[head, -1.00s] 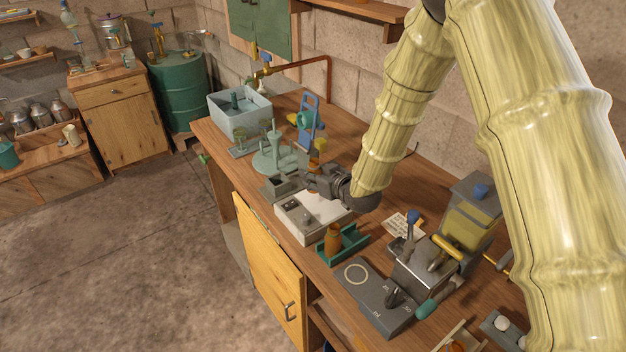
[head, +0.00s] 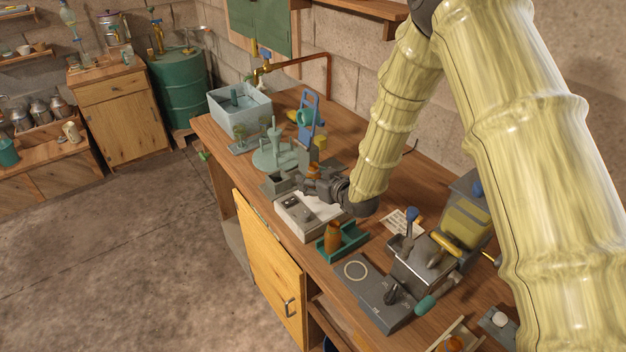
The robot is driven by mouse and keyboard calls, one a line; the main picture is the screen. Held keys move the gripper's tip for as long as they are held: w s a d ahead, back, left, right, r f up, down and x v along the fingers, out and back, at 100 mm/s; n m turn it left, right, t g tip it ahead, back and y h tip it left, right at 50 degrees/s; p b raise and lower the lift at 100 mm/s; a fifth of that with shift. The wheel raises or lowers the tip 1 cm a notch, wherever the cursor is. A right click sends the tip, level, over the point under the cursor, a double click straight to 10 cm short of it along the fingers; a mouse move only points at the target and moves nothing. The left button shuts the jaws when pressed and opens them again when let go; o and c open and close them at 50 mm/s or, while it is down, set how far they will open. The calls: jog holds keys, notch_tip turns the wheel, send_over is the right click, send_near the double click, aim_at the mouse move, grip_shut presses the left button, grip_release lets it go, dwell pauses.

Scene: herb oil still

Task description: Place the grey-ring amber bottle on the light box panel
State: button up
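My gripper (head: 309,183) is low over the far edge of this panel, pointing left. A small amber object (head: 313,169) shows just behind the fingers; I cannot tell whether it is a held bottle or stands behind them. An amber bottle (head: 332,237) stands upright in a green tray (head: 352,241) in front of the light box. Another amber item (head: 451,343) shows at the bottom edge. No grey ring can be made out.
A green stand (head: 273,155), a blue frame (head: 309,112) and a pale basin (head: 238,108) are to the left.

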jog(key=shift+r, duration=0.25)
jog(key=shift+s+d, duration=0.2)
jog(key=b+v, duration=0.3)
jog(key=v, duration=0.8)
jog(key=shift+s, duration=0.15)
